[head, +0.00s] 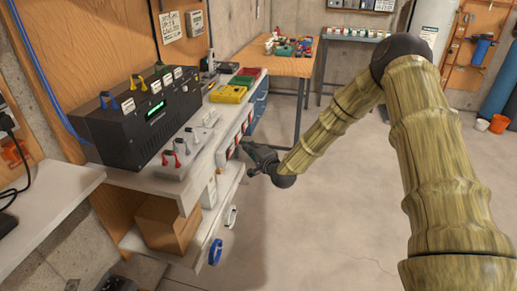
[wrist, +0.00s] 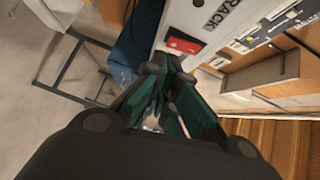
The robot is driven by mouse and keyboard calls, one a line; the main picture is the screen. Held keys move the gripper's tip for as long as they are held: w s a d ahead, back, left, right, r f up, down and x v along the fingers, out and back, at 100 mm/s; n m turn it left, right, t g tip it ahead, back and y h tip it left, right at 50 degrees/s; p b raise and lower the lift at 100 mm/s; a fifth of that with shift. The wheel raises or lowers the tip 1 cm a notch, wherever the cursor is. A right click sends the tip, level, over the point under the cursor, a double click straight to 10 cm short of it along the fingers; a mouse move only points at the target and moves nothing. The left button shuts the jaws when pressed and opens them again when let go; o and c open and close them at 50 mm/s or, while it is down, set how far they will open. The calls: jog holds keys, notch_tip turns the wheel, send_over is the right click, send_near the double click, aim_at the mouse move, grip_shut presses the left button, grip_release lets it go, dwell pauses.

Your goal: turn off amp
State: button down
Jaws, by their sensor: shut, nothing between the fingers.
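No label reading "amp" is legible in either view. A row of red switches (head: 232,148) runs along the white front edge of the bench in the head view. In the wrist view a red switch (wrist: 182,42) sits on a white panel beside the printed word "RACK". A black box (head: 145,115) with a green display and coloured levers on top stands on the bench. My gripper (head: 248,152) is shut and empty just right of the switch row. In the wrist view its dark fingers (wrist: 165,82) point toward the panel; I cannot tell if they touch it.
Red-handled levers (head: 172,158) and grey ones stand on the bench top. A yellow case (head: 229,94) lies farther back. A cardboard box (head: 167,222) sits on the lower shelf. The concrete floor (head: 320,225) to the right is clear.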

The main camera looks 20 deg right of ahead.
jog(key=shift+w+a+f, duration=0.1)
jog(key=shift+w+a, duration=0.35)
jog(key=shift+a, duration=0.25)
jog(key=s+d+f+b, duration=0.1)
jog(key=s+d+b, duration=0.1)
jog(key=s+b, duration=0.2)
jog(key=s+d+f+m+t+b, duration=0.1)
jog(key=s+d+b, duration=0.1)
jog(key=s, duration=0.5)
jog(key=shift+f+m+t+b, duration=0.3)
jog(key=shift+b, duration=0.55)
jog(key=shift+s, duration=0.15)
dwell(0.4)
